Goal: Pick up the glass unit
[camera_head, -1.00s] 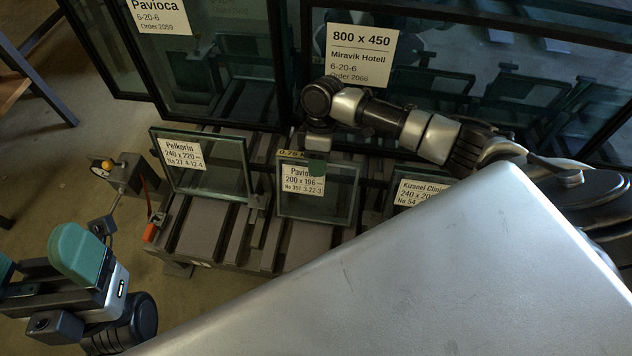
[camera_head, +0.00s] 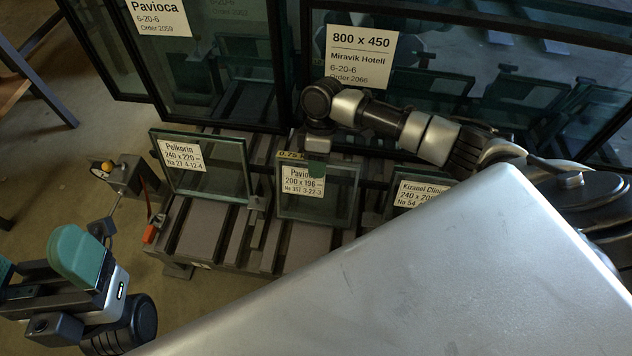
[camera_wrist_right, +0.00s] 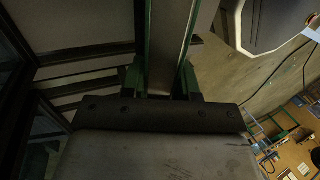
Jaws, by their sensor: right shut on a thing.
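The small glass unit (camera_head: 329,204) with the label "200 x 196" stands in the rack (camera_head: 201,229), leaning slightly, in the middle of the head view. In the right wrist view the unit (camera_wrist_right: 170,40) runs away edge-on between my right gripper's green pads (camera_wrist_right: 170,82). Whether the unit's lower edge touches the rack I cannot tell. My left gripper (camera_head: 38,262) is empty at the lower left, its teal pads apart.
The glass unit labelled Pelkorin (camera_head: 222,180) stands close on the left, the Kizanel unit (camera_head: 412,196) on the right, partly hidden. Large dark-framed panes (camera_head: 250,60) stand behind. A yellow-knobbed device (camera_head: 125,172) is at the rack's left end. A silver surface blocks the lower right.

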